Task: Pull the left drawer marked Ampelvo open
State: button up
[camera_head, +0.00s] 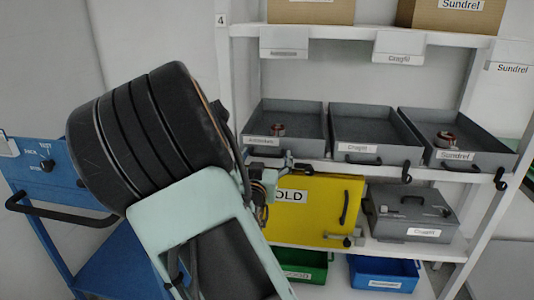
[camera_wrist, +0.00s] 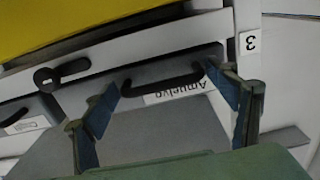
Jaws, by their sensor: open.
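The left drawer (camera_head: 312,147) is a grey open-topped tray at the left of the shelf's middle level. Its small label is too blurred to read in the head view. In the wrist view, the label Ampelvo (camera_wrist: 180,88) appears upside down on the drawer front, beside a black bar handle (camera_wrist: 160,84). My gripper (camera_wrist: 161,84) is open, with one finger toward each end of the handle. I cannot tell whether the fingers touch it. In the head view my gripper (camera_head: 282,165) is at the left drawer's front, and my arm hides part of that area.
Drawers marked Cragfit (camera_head: 357,147) and Sundrel (camera_head: 456,155) sit to the right. A black latch (camera_wrist: 60,72) is beside the Ampelvo drawer. Below are a yellow panel (camera_head: 325,215), a grey case (camera_head: 410,215), and green (camera_head: 303,262) and blue (camera_head: 384,270) bins.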

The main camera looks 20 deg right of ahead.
jog(key=shift+c, duration=0.3)
jog(key=c, duration=1.3)
